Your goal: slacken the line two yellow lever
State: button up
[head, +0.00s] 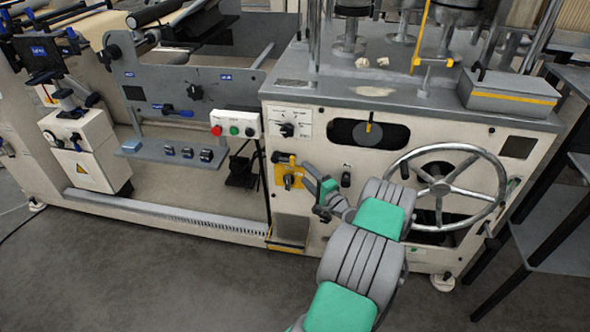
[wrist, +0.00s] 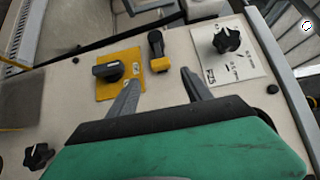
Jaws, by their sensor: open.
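A small lever with a black arm and yellow base (wrist: 160,64) is mounted on the cream panel, between a yellow plate with a dark rotary switch (wrist: 108,70) and a white plate with a black star knob (wrist: 227,40). In the head view the lever (head: 283,158) shows small beside my gripper (head: 308,170). My gripper in the wrist view (wrist: 160,79) is open and empty. Its fingers point at the panel, one to each side of the lever's yellow part, apparently short of it. Another yellow-handled lever (head: 369,122) stands at a dark slot. I see no readable line number.
A large metal handwheel (head: 445,188) is right of my arm. A button box with red and green buttons (head: 235,125) is left of the panel. Another black knob (wrist: 38,157) is at the wrist view's lower left. The floor (head: 150,270) in front is clear.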

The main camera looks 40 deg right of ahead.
jog(key=w, duration=0.7)
jog(key=shift+w+d, duration=0.25)
jog(key=shift+d, duration=0.1)
jog(key=shift+r, duration=0.1)
jog(key=shift+c, duration=0.4)
grip_shut()
dwell(0.4)
